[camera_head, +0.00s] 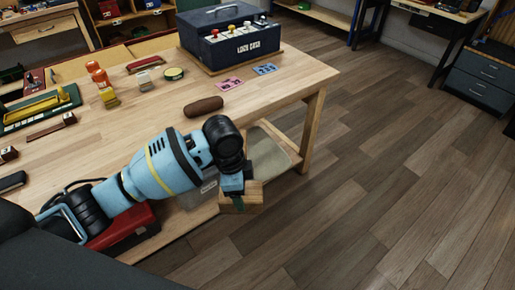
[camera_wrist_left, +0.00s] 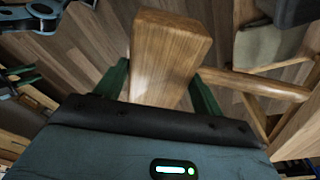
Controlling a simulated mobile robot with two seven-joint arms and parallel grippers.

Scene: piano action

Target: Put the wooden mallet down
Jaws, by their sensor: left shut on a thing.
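The wooden mallet shows as a pale brown block (camera_head: 250,194) at the end of my left arm in the head view. In the left wrist view the block (camera_wrist_left: 170,50) stands large between the green fingers. My left gripper (camera_head: 237,200) is shut on it. A round wooden bar (camera_wrist_left: 258,84) runs to the right from behind the block; it looks like the handle, but where it joins is hidden. The mallet is held in the air beside the workbench (camera_head: 270,85), outside its near right edge. My right gripper is not in view.
A dark brown rounded piece (camera_head: 203,107) lies near the bench edge. Pink cards (camera_head: 229,84), blue cards (camera_head: 265,69) and a dark blue box (camera_head: 230,40) stand farther back. The bench top between the brown piece and the right corner is clear. Open floor (camera_head: 400,150) lies to the right.

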